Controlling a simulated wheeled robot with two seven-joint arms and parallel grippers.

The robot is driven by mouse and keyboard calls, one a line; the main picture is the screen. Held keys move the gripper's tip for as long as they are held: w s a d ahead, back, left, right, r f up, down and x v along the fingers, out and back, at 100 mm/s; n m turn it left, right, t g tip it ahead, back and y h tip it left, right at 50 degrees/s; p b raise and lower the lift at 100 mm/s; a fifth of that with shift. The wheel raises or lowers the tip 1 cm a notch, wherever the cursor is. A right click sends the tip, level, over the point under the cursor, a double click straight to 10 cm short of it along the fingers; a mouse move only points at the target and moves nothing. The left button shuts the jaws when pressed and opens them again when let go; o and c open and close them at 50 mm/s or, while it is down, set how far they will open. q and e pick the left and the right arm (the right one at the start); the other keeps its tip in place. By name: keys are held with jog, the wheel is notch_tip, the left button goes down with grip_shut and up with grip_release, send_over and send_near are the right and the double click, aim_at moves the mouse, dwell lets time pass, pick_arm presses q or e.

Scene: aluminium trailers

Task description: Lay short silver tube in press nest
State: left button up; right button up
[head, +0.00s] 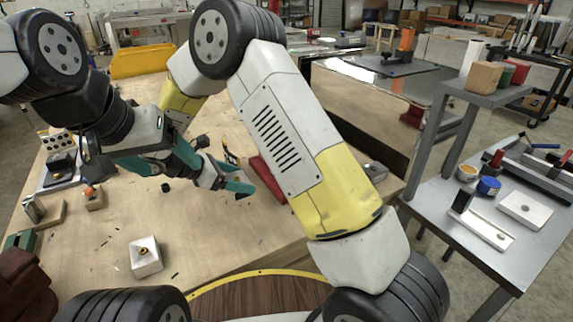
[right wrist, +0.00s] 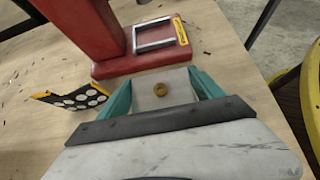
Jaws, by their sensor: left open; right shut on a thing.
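My right gripper (head: 238,186) reaches over the table beside the red press (head: 267,180). In the right wrist view its teal fingers (right wrist: 165,92) are shut on a pale grey, block-like piece (right wrist: 145,98) with a round brass ring on its face. I cannot tell if this is the short silver tube. Beyond it, a silver frame (right wrist: 157,34), apparently the press nest, lies on the red base (right wrist: 125,66). The held piece is in front of the nest, apparently apart from it. My left gripper (head: 160,163) is open, left of the right gripper and partly covered by arm links.
A white block (head: 146,262) with a brass ring stands at the table's front. A small block with an orange piece (head: 94,197) is at left. A yellow-black holed strip (right wrist: 72,98) lies left of the held piece. A grey bench (head: 480,262) is at right.

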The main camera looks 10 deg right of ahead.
jog(key=w+d, duration=0.1)
jog(key=d, duration=0.3)
jog(key=w+d, duration=0.2)
jog(key=d, duration=0.2)
jog(key=w+d, duration=0.2)
jog(key=d, duration=0.2)
jog(key=shift+w+d, duration=0.2)
jog(key=shift+d, duration=0.2)
jog(key=d, duration=0.2)
jog(key=w+d, duration=0.1)
jog(key=shift+w+d, duration=0.2)
jog(key=shift+d, duration=0.2)
jog(key=shift+a+f, duration=0.15)
jog(key=shift+f, duration=0.55)
jog(key=shift+c, duration=0.9)
jog(key=shift+f, duration=0.1)
jog(key=shift+c, duration=0.8)
jog(key=shift+f, duration=0.3)
jog(key=shift+s+a+f, duration=0.1)
jog(key=shift+f, duration=0.05)
jog(key=o, duration=2)
jog(key=shift+s+f, duration=0.1)
jog(key=shift+f, duration=0.05)
